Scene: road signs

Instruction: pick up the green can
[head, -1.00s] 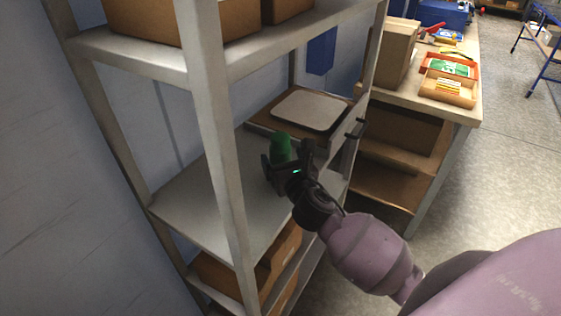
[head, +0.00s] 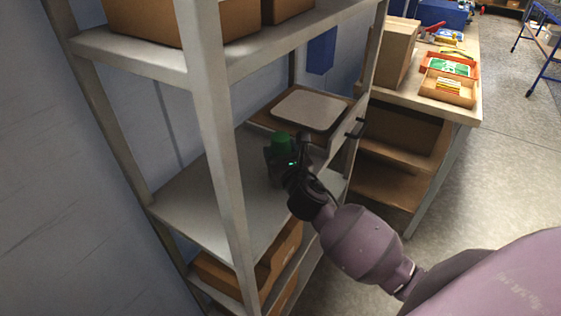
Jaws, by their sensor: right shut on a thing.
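The green can (head: 281,142) is at the middle shelf (head: 190,207) of the grey rack; only its upper part shows above my gripper. My right gripper (head: 280,162) is shut on the can, with its arm reaching in from the lower right. The gripper hides the can's lower part, so I cannot tell whether the can touches the shelf. My left gripper is not in view.
A rack post (head: 213,140) stands left of my gripper. A brown tray with a pale top (head: 311,110) lies behind the can. Cardboard boxes (head: 145,20) fill the shelf above. A workbench (head: 455,108) stands to the right.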

